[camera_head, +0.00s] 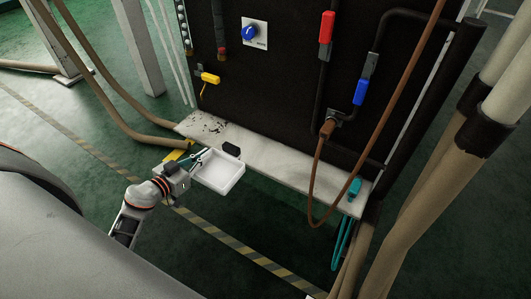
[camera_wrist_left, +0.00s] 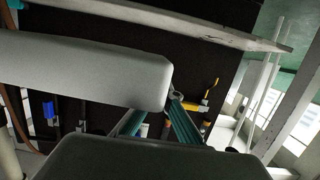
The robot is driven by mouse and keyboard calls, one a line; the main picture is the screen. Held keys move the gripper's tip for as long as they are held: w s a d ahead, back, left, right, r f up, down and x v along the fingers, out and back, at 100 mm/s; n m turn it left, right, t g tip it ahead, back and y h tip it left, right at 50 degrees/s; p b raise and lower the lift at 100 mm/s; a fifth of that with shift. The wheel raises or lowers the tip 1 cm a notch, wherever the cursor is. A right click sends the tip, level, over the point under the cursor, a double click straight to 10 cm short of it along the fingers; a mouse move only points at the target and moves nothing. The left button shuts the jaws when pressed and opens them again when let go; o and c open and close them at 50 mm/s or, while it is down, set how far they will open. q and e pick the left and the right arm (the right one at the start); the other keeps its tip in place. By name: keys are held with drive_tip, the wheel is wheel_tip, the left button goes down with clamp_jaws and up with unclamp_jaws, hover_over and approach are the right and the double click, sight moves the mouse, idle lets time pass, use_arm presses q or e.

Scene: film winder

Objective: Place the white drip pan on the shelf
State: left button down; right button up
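The white drip pan (camera_head: 218,172) is a shallow, open square tray. It is held roughly level in front of the shelf's front edge, and in the head view it overlaps part of that edge. My left gripper (camera_head: 198,160) is shut on the pan's left side. In the left wrist view, the pan (camera_wrist_left: 85,70) fills the left side and the teal fingers (camera_wrist_left: 172,103) meet at its edge. The shelf (camera_head: 285,172) is a pale, stained ledge along the bottom of the black panel. My right gripper is not in view.
A small black block (camera_head: 231,149) sits on the shelf behind the pan. A brown hose (camera_head: 313,190) loops down over the shelf's right part, near a teal fitting (camera_head: 354,188). Between block and hose, the shelf is clear. Thick tan pipes (camera_head: 425,200) stand at right.

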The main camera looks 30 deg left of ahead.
use_arm(q)
drive_tip(key=shift+w+f, duration=0.15)
drive_tip(key=a+r+b+x, duration=0.1)
drive_tip(key=r+b+x, duration=0.1)
drive_tip(key=x, duration=0.9)
drive_tip(key=b, duration=0.4)
hover_over(241, 143)
drive_tip(key=f, duration=0.3)
drive_tip(key=shift+s+f, duration=0.2)
drive_tip(key=shift+s, duration=0.1)
drive_tip(key=shift+a+f+b, duration=0.1)
drive_tip(key=shift+f+b, duration=0.15)
drive_tip(key=shift+b, duration=0.15)
drive_tip(key=shift+w, duration=0.1)
drive_tip(key=shift+f+b, duration=0.6)
wheel_tip(241, 143, down, 3)
drive_tip(key=shift+b, duration=1.2)
drive_tip(key=shift+w+r, duration=0.25)
drive_tip(key=shift+r, duration=0.3)
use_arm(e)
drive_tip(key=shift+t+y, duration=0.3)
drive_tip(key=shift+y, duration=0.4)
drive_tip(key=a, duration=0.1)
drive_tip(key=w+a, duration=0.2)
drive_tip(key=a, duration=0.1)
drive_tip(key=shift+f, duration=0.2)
use_arm(q)
drive_tip(key=shift+f, duration=0.1)
